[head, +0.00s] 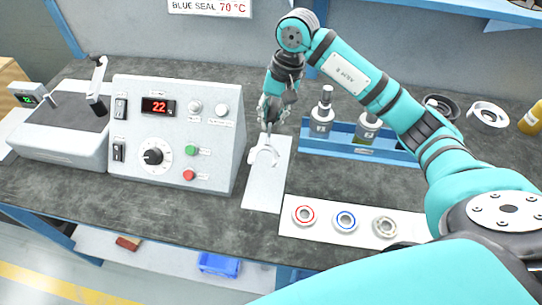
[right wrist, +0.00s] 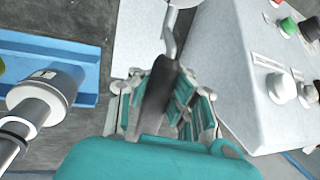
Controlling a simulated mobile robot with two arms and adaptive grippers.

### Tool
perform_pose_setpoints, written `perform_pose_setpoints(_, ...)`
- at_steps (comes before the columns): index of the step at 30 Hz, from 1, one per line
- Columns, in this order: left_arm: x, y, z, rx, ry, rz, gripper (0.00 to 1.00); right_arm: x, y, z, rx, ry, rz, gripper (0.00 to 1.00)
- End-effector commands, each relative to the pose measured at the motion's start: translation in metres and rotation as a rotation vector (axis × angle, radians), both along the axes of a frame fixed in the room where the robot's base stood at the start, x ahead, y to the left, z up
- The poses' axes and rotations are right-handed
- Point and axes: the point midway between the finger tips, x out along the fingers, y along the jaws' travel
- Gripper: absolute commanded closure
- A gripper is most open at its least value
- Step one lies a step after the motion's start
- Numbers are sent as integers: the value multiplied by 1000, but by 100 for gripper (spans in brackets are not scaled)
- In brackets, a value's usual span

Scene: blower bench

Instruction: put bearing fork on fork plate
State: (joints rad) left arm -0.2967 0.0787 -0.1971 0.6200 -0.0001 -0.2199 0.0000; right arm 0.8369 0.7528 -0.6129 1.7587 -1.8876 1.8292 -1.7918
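The bearing fork has a white forked end (head: 264,152), a thin metal stem (right wrist: 169,40) and a dark handle (right wrist: 157,92). My right gripper (head: 270,112) is around the dark handle, with its fingers closed on both sides in the right wrist view (right wrist: 163,105). The forked end is over the upper part of the pale fork plate (head: 264,192); I cannot tell if it touches the plate. The plate also shows in the right wrist view (right wrist: 135,40). My left gripper is not in view.
The control box (head: 205,150) stands close left of the plate. A blue tray (head: 345,153) with metal shaft parts lies to the right. A white strip (head: 325,232) with several bearings lies at the front right. Dark rings (head: 443,105) are at the back right.

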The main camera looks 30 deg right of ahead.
Motion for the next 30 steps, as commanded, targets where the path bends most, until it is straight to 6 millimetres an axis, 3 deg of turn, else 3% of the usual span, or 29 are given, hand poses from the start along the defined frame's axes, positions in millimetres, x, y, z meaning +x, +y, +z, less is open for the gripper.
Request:
perform_pose_setpoints(6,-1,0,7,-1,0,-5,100,-2,0,-38,2,4,1,100)
perform_pose_setpoints(18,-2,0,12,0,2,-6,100,-1,0,-80,2,3,2,100)
perform_pose_setpoints(30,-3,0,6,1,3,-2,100,-1,0,-88,0,-2,4,100)
